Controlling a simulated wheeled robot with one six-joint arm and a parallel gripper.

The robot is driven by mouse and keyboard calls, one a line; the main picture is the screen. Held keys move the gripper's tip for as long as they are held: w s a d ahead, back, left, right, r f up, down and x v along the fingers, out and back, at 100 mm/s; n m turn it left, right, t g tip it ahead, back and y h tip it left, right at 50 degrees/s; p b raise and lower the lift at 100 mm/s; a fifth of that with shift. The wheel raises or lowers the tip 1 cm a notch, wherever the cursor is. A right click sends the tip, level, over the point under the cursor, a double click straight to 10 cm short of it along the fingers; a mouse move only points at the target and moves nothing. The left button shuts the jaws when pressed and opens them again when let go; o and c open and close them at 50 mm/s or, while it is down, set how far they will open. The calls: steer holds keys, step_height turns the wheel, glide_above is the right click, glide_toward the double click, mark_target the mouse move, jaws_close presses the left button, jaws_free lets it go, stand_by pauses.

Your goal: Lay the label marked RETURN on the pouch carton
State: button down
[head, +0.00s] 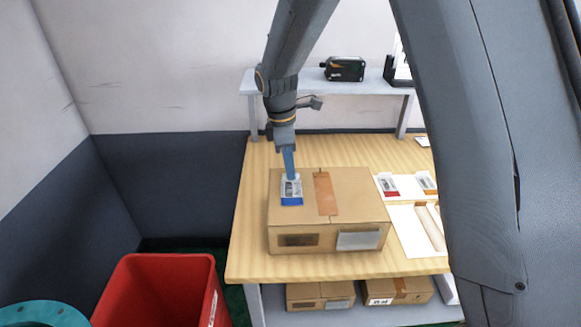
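A brown carton (345,205) stands on the wooden table, with an orange-brown tape strip on top, a dark patch and a pale grey pouch-like patch (358,241) on its front. A white label with a blue band (292,201) is at the left part of its top. My gripper (290,178) points down right over this label, its tips at or just above it. I cannot tell whether the fingers grip it or whether it lies flat. Labels with a red band (390,193) and an orange band (429,190) lie right of the carton. No wording is readable.
A white sheet or tray (410,228) lies right of the carton, partly behind my arm. A raised shelf (300,83) at the back holds a black device (345,69). More cartons (320,296) sit below the table. A red bin (160,290) stands at the left.

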steer(key=c, duration=2)
jaws_free()
step_height(320, 180, up, 7)
steer(key=b, duration=0.2)
steer(key=s+d+f+m, duration=0.1)
steer(key=s+d+m, duration=0.5)
steer(key=s+d+f+m+y, duration=0.1)
steer(key=s+d+m, duration=0.1)
steer(key=s+d, duration=0.1)
steer(key=shift+s+f+m, duration=0.1)
steer(key=shift+f+m, duration=0.25)
steer(key=shift+m, duration=0.05)
steer(key=s+d+f+m, duration=0.1)
steer(key=s+d+m, duration=0.1)
steer(key=s+m, duration=0.1)
steer(key=s+d+f+m+t, duration=0.1)
steer(key=s+d+m, duration=0.1)
steer(key=s+m, duration=0.1)
steer(key=s+d+f+m, duration=0.1)
steer(key=s+d+m, duration=0.1)
steer(key=s, duration=0.3)
steer(key=shift+f+m, duration=0.35)
steer(key=shift+m, duration=0.05)
